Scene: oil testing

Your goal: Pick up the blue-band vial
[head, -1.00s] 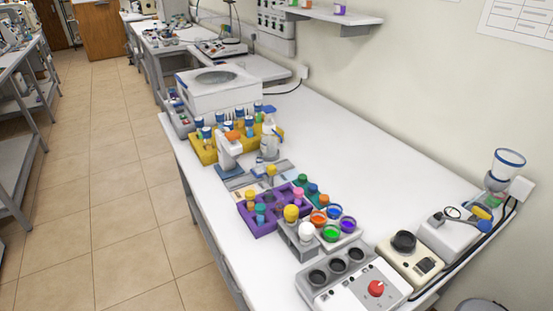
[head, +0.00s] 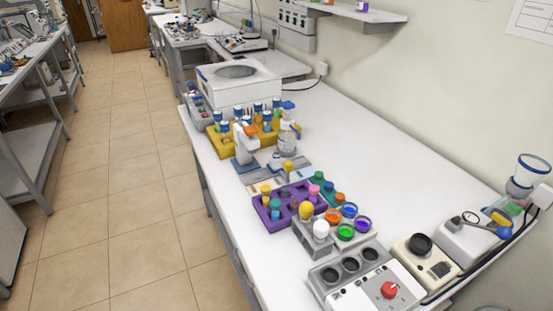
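Several blue-capped vials (head: 224,127) stand upright in a yellow rack (head: 216,143) on the white bench. A purple rack (head: 262,217) nearer the camera holds small vials with different caps, among them a blue-topped vial (head: 275,205). The vials are too small here to tell which one has the blue band. A white device (head: 246,143) on a blue base stands in front of the yellow rack and hides part of it. My gripper is not in view.
A white box-shaped machine (head: 238,82) stands behind the yellow rack. Coloured cups (head: 346,232), a grey block (head: 312,239) and a control box with a red knob (head: 389,290) stand in front. The bench's right half (head: 400,170) is mostly clear. Tiled floor (head: 130,200) lies left.

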